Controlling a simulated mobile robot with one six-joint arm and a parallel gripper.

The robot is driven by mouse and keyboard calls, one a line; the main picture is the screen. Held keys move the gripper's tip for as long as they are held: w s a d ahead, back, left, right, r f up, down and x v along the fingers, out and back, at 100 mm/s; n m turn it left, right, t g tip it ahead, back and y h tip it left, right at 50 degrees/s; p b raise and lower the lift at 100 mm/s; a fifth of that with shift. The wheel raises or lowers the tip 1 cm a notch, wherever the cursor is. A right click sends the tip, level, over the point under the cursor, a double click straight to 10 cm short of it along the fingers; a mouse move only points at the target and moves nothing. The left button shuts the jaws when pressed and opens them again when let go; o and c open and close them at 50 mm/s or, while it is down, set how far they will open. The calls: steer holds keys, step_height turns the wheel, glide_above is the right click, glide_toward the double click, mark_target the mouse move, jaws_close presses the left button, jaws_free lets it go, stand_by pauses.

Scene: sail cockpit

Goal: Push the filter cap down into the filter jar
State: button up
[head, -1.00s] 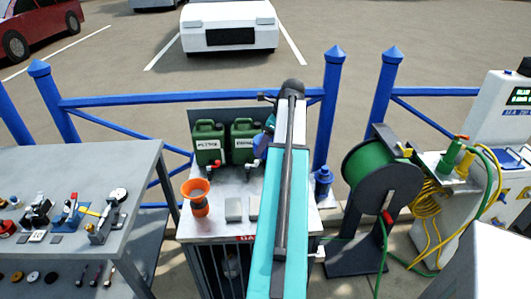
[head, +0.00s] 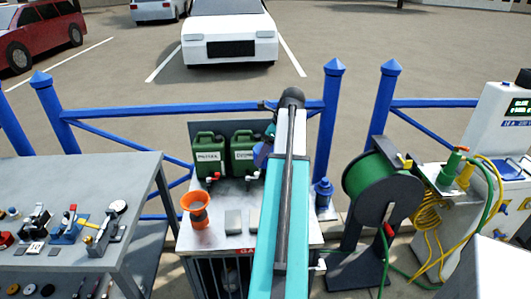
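A small blue canister with a narrower top (head: 322,194) stands upright at the right edge of the metal cabinet top (head: 208,240). It looks like the filter jar with its cap, but it is too small to tell the two apart or how deep the cap sits. My arm, turquoise and white, stretches forward over the cabinet, just left of the canister. A blue-violet part of my arm shows beside the dark green can. My gripper's fingers are hidden behind my arm, so I cannot see whether they are open or touching anything.
Two green fuel cans (head: 209,158) stand at the back of the cabinet. An orange funnel (head: 196,209) stands front left. A green hose reel (head: 372,185) is to the right, a grey workbench (head: 75,180) with small tools to the left, and a blue fence (head: 190,100) behind.

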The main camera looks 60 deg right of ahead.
steer(key=shift+r+p, duration=1.5)
steer(key=shift+p, duration=0.1)
steer(key=shift+w, duration=0.1)
